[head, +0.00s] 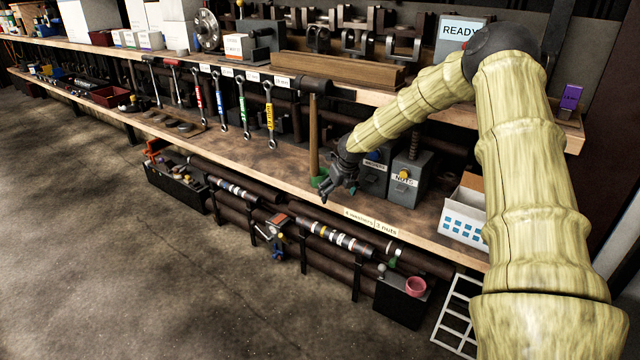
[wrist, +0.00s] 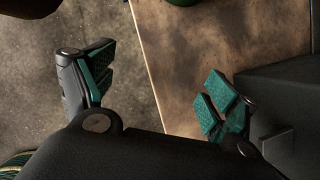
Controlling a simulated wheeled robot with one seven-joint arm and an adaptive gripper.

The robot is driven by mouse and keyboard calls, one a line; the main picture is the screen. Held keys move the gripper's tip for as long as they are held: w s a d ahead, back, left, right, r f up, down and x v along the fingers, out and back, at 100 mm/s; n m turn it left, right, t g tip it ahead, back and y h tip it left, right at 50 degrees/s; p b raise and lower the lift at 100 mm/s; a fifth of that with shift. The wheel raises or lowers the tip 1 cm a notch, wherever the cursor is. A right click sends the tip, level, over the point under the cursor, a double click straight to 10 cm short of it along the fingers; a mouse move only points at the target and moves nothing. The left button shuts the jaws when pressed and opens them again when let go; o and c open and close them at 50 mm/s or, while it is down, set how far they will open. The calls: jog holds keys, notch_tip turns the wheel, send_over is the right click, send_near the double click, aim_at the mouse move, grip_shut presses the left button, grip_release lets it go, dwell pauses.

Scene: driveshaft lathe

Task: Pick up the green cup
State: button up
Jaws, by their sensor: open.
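A small green object, likely the green cup (head: 318,182), stands on the lower shelf near the foot of a wooden hammer handle, partly hidden by my gripper (head: 338,193) in the head view. In the wrist view only a sliver of a dark green thing, likely the same cup (wrist: 183,2), shows at the top edge, beyond the fingertips. My gripper (wrist: 160,88) is open, its green-padded fingers spread wide with nothing between them. It hangs at the front edge of the lower shelf, one finger over the floor side and one over the wood.
The lower shelf (head: 430,217) holds grey boxes, one marked NUTS (head: 405,182), close right of my gripper, and a white carton (head: 465,215) farther right. Hanging wrenches (head: 243,105) are to the left.

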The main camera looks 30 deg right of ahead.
aim_at(322, 178)
jog(key=w, duration=0.2)
jog(key=w+b, duration=0.1)
jog(key=w, duration=0.2)
jog(key=shift+w+d+f, duration=0.15)
jog(key=shift+d+f, duration=0.05)
jog(key=shift+w+d+r, duration=0.1)
jog(key=shift+w+r, duration=0.05)
jog(key=shift+w, duration=0.6)
jog(key=w, duration=0.1)
jog(key=w+b, duration=0.1)
jog(key=w, duration=0.2)
jog(key=shift+w+d+b, duration=0.1)
jog(key=shift+d+b, duration=0.2)
jog(key=shift+b, duration=0.1)
jog(key=shift+w+f+b, duration=0.3)
jog(key=shift+f+b, duration=0.05)
jog(key=shift+f, duration=0.25)
jog(key=c, duration=1.1)
